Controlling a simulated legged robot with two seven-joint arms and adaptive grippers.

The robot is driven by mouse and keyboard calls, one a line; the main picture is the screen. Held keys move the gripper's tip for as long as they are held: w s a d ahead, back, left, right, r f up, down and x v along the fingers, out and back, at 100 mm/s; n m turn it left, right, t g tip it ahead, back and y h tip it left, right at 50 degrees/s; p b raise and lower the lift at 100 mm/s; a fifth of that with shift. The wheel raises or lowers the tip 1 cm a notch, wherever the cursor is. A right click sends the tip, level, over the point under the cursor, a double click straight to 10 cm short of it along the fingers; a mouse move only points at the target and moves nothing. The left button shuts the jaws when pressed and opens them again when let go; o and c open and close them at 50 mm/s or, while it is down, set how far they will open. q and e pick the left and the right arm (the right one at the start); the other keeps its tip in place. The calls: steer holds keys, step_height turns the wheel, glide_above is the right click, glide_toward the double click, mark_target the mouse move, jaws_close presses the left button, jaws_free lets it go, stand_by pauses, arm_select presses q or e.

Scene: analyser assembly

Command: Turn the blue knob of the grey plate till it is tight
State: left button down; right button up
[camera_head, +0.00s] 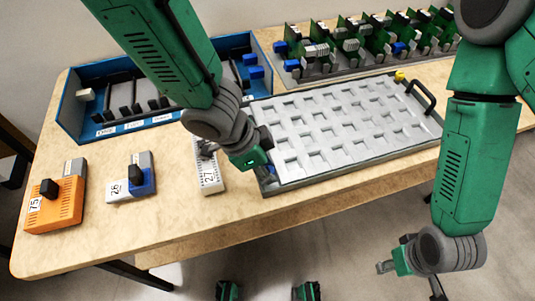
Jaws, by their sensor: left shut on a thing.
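The grey plate (345,125) with rows of square pockets lies flat on the table, right of centre. My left gripper (258,160) is at its front left corner and is shut on the blue knob (270,170). The gripper hides most of the knob; only a little blue shows beside the fingers. A yellow knob (400,76) stands at the plate's far right corner. My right gripper (392,255) hangs empty in front of the table, away from the plate, with its fingers apart.
An orange module (56,205), a grey and blue module (131,182) and a white module (211,177) lie left of the plate. A blue bin (72,110) and a rack of green boards (320,68) stand behind. A black handle (421,95) is at the plate's right.

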arm_select(q)
steer(key=shift+w+r+m+g+p, duration=0.2)
steer(key=shift+m+p, duration=0.55)
steer(key=shift+p, duration=2.5)
steer(key=shift+w+r+m+g+p, duration=0.25)
steer(key=shift+m+p, duration=0.5)
steer(key=shift+p, duration=2.45)
steer(key=shift+s+f+p, duration=0.1)
steer(key=shift+f+p, duration=0.2)
steer(key=shift+p, duration=0.8)
steer(key=c, duration=1.6)
jaws_free()
steer(key=shift+c, duration=0.2)
steer(key=shift+o, duration=0.2)
steer(key=shift+f, duration=0.1)
steer(key=shift+r, duration=0.35)
steer(key=v, duration=1.1)
steer(key=shift+w, duration=0.2)
